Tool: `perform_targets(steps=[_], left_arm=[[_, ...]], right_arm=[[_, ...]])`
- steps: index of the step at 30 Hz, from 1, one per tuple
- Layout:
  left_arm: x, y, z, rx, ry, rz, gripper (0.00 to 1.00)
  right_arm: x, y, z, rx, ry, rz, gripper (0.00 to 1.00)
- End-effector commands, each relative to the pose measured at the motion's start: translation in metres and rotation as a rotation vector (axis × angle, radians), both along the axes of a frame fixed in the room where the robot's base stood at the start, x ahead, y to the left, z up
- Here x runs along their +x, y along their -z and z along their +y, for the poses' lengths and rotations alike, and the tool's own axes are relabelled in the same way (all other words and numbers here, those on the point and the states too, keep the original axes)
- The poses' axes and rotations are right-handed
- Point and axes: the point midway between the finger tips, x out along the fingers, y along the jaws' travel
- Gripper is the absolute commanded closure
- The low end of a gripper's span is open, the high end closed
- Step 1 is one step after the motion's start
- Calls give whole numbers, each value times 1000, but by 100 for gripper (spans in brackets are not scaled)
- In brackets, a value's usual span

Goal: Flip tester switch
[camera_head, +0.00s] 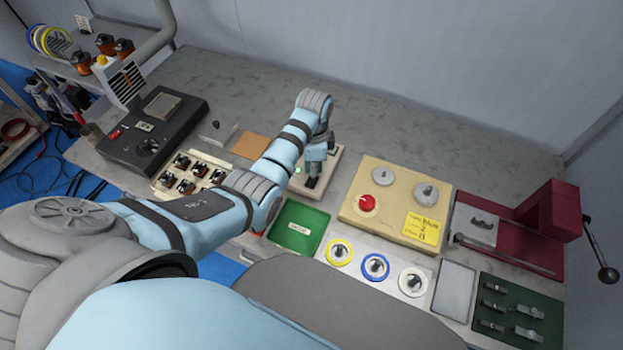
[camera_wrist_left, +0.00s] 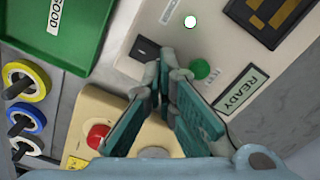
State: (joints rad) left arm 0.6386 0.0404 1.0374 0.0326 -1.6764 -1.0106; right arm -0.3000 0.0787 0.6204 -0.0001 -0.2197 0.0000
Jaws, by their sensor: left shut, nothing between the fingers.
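A beige box (camera_head: 331,163) stands under my left gripper (camera_head: 313,180). In the left wrist view its panel (camera_wrist_left: 212,50) carries a black switch (camera_wrist_left: 145,48), a bright white round spot (camera_wrist_left: 190,21), a green round part (camera_wrist_left: 200,69), a dark display (camera_wrist_left: 270,15) and a READY label (camera_wrist_left: 240,90). My left gripper (camera_wrist_left: 168,68) is shut and empty, its tips close to the panel, between the black switch and the green part. I cannot tell whether the tips touch it. My right gripper is not in view.
A yellow box with a red button (camera_head: 367,203) stands right of the beige box. A green tray (camera_head: 299,227) lies in front, with coloured spools beside it. A dark box (camera_head: 152,130) with a meter stands left. A red press (camera_head: 548,215) is at the right. The back of the table (camera_head: 400,125) is clear.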

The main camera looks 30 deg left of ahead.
Motion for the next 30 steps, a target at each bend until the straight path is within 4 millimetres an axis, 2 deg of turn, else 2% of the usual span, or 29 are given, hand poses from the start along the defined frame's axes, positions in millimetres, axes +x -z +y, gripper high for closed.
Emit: perform_targets(steps=[30], left_arm=[[0,16,0,0,0,0,100]], right_arm=[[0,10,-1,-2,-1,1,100]])
